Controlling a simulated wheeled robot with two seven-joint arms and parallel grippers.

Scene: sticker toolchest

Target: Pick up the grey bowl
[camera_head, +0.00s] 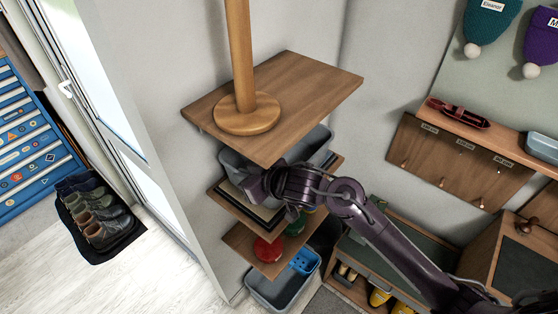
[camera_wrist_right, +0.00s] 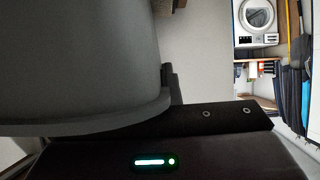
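The grey bowl (camera_head: 316,147), a wide grey tub-like shape, is on the middle shelf (camera_head: 226,201), below the top board. The top board and my right arm hide part of it. My right gripper (camera_head: 256,187) is at the bowl's front side, seen from behind, so its fingers are hidden. In the right wrist view, a large grey curved wall with a rim (camera_wrist_right: 80,60), apparently the bowl, fills the upper left, very close to the gripper. A dark finger part shows beside its rim; I cannot tell whether the fingers close on it. My left gripper is not in view.
The top board (camera_head: 312,88) with a wooden post (camera_head: 243,70) overhangs the bowl. A lower shelf holds a red item (camera_head: 268,249). A grey bin (camera_head: 270,288) stands on the floor. A wooden hook rack (camera_head: 455,160) is on the right wall.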

